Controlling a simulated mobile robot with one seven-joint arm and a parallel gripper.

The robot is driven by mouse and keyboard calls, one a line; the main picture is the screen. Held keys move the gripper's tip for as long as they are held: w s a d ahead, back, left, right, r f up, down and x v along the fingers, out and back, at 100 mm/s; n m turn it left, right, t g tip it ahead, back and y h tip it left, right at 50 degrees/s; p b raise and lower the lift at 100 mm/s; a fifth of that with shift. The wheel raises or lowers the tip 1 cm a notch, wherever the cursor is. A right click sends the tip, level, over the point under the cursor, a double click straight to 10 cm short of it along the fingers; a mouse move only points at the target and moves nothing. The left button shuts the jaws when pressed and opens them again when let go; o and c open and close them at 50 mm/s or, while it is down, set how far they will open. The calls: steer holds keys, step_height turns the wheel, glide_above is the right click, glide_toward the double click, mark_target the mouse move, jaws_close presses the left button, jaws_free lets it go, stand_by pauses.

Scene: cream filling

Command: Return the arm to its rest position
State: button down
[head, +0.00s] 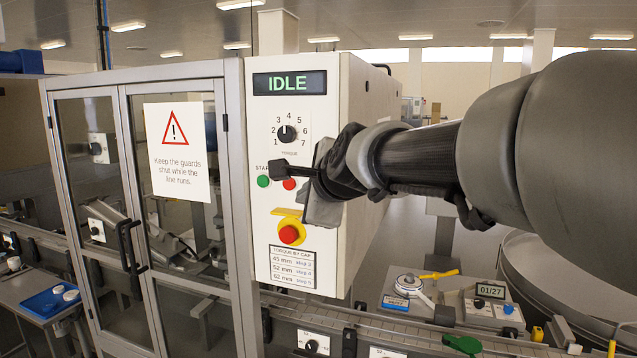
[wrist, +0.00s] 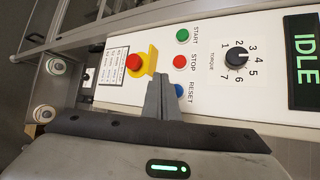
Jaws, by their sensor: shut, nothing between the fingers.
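My gripper (head: 272,164) is in front of the white control panel (head: 265,232), beside the green START and red STOP buttons. In the wrist view, its grey fingers (wrist: 161,80) are together with nothing between them. They point at the panel between the red mushroom button on its yellow base (wrist: 134,62) and the blue RESET button (wrist: 180,91), which they partly cover. I cannot tell whether the tips touch the panel. My arm reaches in from the right of the head view.
The panel display (head: 290,83) reads IDLE above the torque dial (head: 287,133). Glass guard doors (head: 102,200) stand shut at left. A conveyor rail (head: 400,335) runs along the bottom. A round metal bowl (head: 560,290) and a small control box (head: 492,308) are at lower right.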

steer(key=shift+s+a, duration=0.15)
steer(key=shift+s, duration=0.3)
steer(key=s+d+f+n+g+h, duration=0.1)
steer(key=s+d+f+n+g, duration=0.1)
steer(key=s+d+f+n, duration=0.3)
steer(key=s+d+f+n+g+h, duration=0.2)
steer(key=s+d+f+n, duration=0.4)
steer(key=s, duration=0.8)
steer(key=s+d+f+n+g+h, duration=0.1)
steer(key=s+d+f+n+g, duration=0.1)
steer(key=s+d+f+n, duration=0.4)
steer(key=s+f, duration=0.1)
steer(key=s, duration=0.2)
steer(key=shift+s+n+g, duration=0.2)
steer(key=shift+n+g, duration=0.1)
steer(key=shift+a, duration=0.1)
